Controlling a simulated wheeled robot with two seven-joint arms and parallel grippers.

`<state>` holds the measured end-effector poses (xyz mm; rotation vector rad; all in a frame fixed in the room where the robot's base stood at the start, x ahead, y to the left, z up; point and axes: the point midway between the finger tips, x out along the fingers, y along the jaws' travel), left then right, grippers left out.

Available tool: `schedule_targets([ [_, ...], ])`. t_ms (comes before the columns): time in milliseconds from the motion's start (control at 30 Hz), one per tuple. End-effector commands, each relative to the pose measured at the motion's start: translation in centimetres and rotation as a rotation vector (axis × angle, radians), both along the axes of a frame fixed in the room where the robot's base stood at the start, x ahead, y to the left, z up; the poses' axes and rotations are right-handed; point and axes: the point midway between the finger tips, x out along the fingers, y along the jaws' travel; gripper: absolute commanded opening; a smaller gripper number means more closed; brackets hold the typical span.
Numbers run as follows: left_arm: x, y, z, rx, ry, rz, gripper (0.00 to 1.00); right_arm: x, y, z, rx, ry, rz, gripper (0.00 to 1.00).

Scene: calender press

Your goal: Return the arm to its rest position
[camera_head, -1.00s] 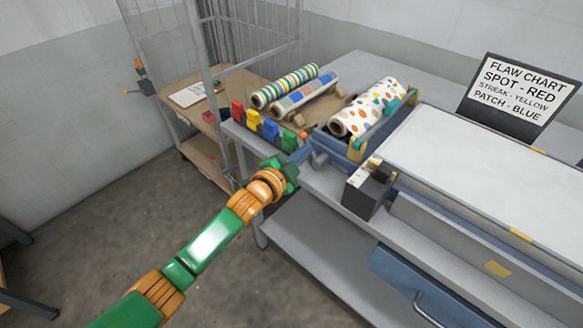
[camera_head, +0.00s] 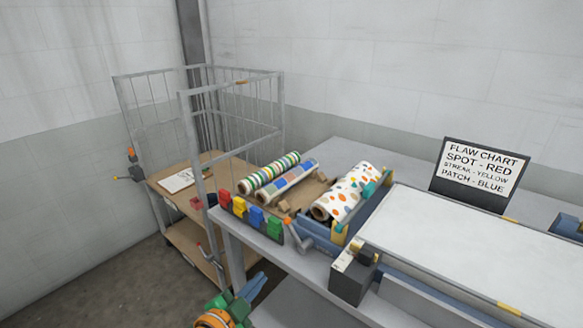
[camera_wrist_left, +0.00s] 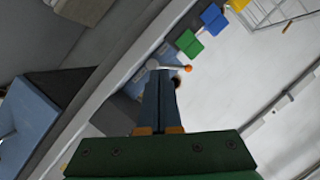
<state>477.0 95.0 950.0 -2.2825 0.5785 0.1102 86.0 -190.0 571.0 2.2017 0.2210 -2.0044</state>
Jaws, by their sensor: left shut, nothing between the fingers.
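My left gripper (camera_head: 247,289) shows at the bottom of the head view, low in front of the bench, with only its green and blue end and an orange wrist joint in the picture. In the left wrist view its blue fingers (camera_wrist_left: 160,98) lie together, shut with nothing between them. The fingers are apart from the bench and the press. The rest of the left arm is cut off by the lower edge. My right gripper is not in view.
The bench (camera_head: 318,268) carries patterned rolls, a spotted roll (camera_head: 347,192), coloured clips (camera_head: 248,212), a crank (camera_head: 297,238) and a dark box (camera_head: 352,277). A wire cage cart (camera_head: 190,190) stands at left. A flaw chart (camera_head: 481,170) stands behind the press bed (camera_head: 470,240). Floor at lower left is clear.

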Motion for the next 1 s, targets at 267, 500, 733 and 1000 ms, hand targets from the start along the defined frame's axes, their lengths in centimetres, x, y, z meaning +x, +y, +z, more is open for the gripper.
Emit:
schedule_targets([
  [267, -11.7, 8.3, -25.3, -0.104, 0.653, 0.412, 0.0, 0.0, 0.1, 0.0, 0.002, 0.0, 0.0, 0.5],
  [500, -31.4, 9.8, -36.3, -0.137, 1.115, 0.687, 0.0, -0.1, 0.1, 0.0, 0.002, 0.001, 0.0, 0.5],
  [733, -39.3, 9.3, -37.8, -0.137, 1.272, 0.779, 0.0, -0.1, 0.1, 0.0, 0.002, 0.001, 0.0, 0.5],
  [1000, -39.3, 9.3, -37.8, -0.137, 1.272, 0.78, 0.0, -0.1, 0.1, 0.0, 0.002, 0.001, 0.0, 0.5],
])
